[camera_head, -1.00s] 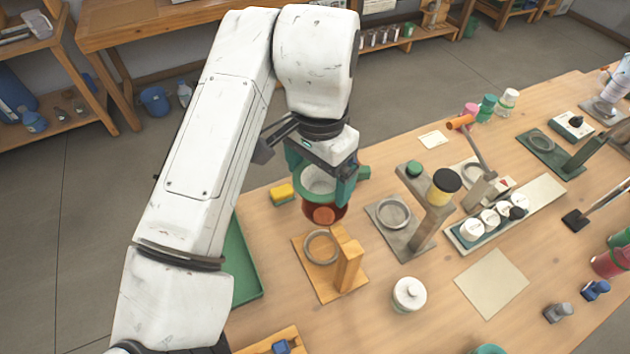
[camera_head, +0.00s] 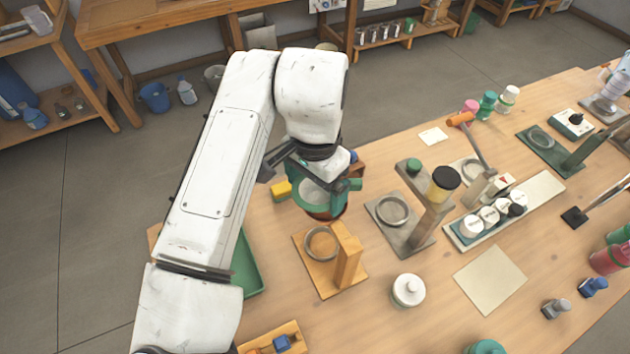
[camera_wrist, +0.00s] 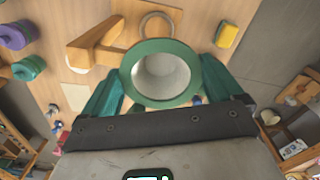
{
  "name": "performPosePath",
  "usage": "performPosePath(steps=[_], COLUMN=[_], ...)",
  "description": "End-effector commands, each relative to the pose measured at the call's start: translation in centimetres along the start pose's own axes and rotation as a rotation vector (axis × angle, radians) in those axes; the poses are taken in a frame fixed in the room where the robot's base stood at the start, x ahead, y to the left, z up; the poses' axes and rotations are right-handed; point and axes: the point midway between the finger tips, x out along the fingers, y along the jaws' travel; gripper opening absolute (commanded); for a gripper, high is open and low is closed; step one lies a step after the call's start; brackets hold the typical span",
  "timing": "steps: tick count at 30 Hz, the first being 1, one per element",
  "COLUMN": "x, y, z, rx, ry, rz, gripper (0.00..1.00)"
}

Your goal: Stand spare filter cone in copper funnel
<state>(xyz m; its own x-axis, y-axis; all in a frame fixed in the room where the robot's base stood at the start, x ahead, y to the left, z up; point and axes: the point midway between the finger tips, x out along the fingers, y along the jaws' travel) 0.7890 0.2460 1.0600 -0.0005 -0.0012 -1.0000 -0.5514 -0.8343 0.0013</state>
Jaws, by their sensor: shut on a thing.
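The spare filter cone looks like a green-rimmed cup with a pale grey-white inside (camera_wrist: 162,78). My gripper (camera_wrist: 160,68) has its green fingers shut on either side of it, and its open mouth faces the wrist camera. In the head view, the cone (camera_head: 301,204) hangs upright in my gripper (camera_head: 320,188). A dark red-brown copper surface, seemingly the copper funnel (camera_head: 328,216), shows just below the green rim. Most of it is hidden by the cone and gripper. I cannot tell whether the cone touches it or sits inside it.
A wooden stand with a ring (camera_head: 348,262) is close in front. A grey ring stand (camera_head: 385,237) is to the right. A yellow block (camera_head: 281,190) lies to the left, and a green tray (camera_head: 250,285) is partly behind my arm. A white lidded jar (camera_head: 408,290) stands nearer.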

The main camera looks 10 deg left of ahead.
Motion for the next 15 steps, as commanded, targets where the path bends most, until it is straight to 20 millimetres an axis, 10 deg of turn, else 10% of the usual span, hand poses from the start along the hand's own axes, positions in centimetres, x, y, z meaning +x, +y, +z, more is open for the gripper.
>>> performPosePath(steps=[5, 6, 8, 15], x=[0.31, 0.30, 0.30, 0.20], y=[0.00, -0.01, -0.01, -0.01], z=[0.00, 0.00, 0.00, 0.00], rx=[0.000, 0.000, 0.000, 0.000], ry=[0.000, 0.000, 0.000, 0.000], rz=[0.000, 0.000, 0.000, -0.001], gripper=[0.65, 0.94, 1.00, 1.00])
